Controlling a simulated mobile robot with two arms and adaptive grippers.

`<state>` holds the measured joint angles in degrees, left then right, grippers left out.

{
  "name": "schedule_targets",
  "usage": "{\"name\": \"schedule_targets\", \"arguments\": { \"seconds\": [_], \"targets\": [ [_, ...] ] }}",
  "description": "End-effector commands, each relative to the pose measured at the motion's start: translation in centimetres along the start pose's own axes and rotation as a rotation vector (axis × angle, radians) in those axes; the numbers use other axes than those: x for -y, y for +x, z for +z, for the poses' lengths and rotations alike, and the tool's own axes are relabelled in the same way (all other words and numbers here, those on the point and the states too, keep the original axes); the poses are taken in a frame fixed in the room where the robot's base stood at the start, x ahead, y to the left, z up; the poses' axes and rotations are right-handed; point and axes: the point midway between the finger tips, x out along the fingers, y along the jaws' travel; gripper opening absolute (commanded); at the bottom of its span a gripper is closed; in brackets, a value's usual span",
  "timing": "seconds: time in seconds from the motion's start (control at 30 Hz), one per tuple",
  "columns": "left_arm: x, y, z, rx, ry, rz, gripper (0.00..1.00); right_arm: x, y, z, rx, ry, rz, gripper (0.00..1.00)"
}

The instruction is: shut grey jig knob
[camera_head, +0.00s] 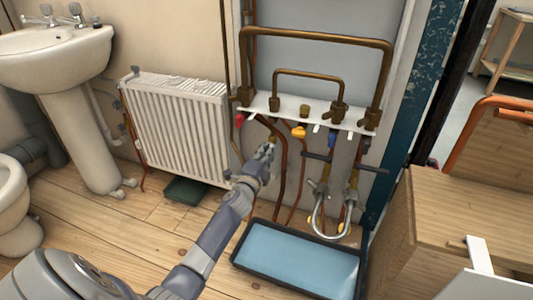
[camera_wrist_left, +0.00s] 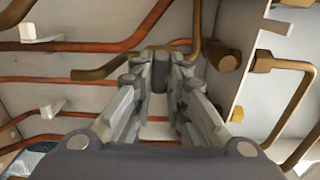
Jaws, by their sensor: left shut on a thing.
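The jig is a white rail (camera_head: 283,105) on the wall with brown pipes and fittings above it and coloured knobs along its lower edge. My left gripper (camera_head: 268,149) reaches up to the rail's underside, between the red knob (camera_head: 239,119) and the yellow knob (camera_head: 299,132). In the left wrist view, the left gripper's fingers (camera_wrist_left: 160,72) are closed on a dark grey knob (camera_wrist_left: 159,55) at their tips. In the head view the gripper hides this knob. My right gripper is not in view.
Copper pipes (camera_head: 283,180) run down close beside the left gripper. A white radiator (camera_head: 177,125) stands to the left. A blue-lined tray (camera_head: 240,258) lies on the floor below. A wooden cabinet (camera_head: 407,240) stands at the right.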

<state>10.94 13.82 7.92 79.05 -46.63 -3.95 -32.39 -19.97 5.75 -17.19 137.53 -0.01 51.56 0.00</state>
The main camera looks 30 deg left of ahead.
Motion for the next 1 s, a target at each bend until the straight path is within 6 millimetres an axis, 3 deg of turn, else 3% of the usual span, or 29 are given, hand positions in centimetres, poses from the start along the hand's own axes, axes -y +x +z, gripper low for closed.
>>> {"name": "schedule_targets", "arguments": {
  "seconds": [0.1,0.13,0.2,0.67,1.0],
  "targets": [
    [0.6,0.2,-0.1,-0.004,0.003,-0.011,0.0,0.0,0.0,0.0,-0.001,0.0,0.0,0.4],
    [0.6,0.2,-0.1,-0.004,0.003,-0.011,0.21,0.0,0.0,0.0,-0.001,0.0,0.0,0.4],
    [0.6,0.2,-0.1,-0.004,0.003,-0.011,0.34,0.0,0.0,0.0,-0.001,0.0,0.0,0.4],
    [0.1,-0.7,-0.1,-0.003,0.001,-0.002,0.34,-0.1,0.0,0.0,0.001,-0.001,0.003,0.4],
    [0.1,-6.2,-0.1,-0.004,0.001,-0.002,0.34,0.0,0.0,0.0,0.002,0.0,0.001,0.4]
  ]
}}
